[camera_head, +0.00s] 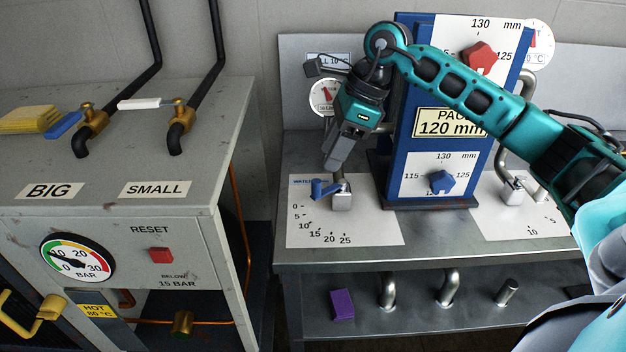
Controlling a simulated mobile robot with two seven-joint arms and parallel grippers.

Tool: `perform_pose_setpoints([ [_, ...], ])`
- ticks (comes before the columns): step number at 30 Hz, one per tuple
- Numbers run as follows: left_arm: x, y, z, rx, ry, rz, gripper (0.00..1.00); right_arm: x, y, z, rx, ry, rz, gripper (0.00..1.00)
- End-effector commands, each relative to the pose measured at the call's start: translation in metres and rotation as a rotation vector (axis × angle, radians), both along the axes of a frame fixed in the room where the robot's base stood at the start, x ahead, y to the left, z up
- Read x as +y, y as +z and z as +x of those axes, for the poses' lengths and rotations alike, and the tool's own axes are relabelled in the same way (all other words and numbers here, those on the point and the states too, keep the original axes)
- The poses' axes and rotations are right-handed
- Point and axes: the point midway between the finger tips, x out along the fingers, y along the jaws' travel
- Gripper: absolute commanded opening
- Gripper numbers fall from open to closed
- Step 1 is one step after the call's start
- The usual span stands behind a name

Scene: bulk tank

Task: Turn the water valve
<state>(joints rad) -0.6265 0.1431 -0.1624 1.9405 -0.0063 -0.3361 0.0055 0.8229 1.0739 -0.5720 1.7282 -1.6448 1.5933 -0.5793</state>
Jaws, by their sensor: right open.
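The water valve has a blue lever handle (323,189) beside a metal block (341,198). It sits on a white scale plate (370,232) on the right-hand metal bench, with a "WATER" label and marks from 0 to 25. The handle points to the left of the block. My right gripper (335,165) comes in from the right and hangs fingers down just above the valve. It is open, with nothing seen between its fingers; I cannot tell whether it touches the valve. My left gripper is not in view.
A blue post (400,130) with a red knob (480,57) and a blue knob (441,182) stands right of the valve. A second valve (513,190) is further right. The left cabinet (215,200) has pipes, a gauge (77,258) and a red reset button (160,255).

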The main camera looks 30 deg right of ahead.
Motion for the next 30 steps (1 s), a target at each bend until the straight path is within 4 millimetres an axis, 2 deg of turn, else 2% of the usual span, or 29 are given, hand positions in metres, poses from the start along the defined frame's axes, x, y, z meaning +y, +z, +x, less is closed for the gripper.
perform_pose_setpoints([
  [1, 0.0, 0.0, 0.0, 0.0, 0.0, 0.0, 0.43, 0.005, -0.012, 0.001, 0.005, 0.002, 0.002, 0.46],
  [6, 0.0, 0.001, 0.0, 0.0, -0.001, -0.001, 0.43, 0.017, -0.043, 0.008, 0.005, 0.001, 0.004, 0.46],
  [12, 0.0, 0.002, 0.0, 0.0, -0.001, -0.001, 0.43, 0.025, -0.067, 0.014, 0.002, 0.0, 0.003, 0.46],
  [17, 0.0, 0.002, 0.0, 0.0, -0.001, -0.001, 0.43, 0.027, -0.075, 0.015, 0.001, 0.0, 0.002, 0.46],
  [24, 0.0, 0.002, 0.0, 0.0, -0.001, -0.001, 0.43, 0.028, -0.075, 0.015, 0.0, 0.0, 0.002, 0.46],
  [30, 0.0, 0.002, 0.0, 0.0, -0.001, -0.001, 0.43, 0.028, -0.075, 0.015, 0.0, 0.0, 0.002, 0.29],
])
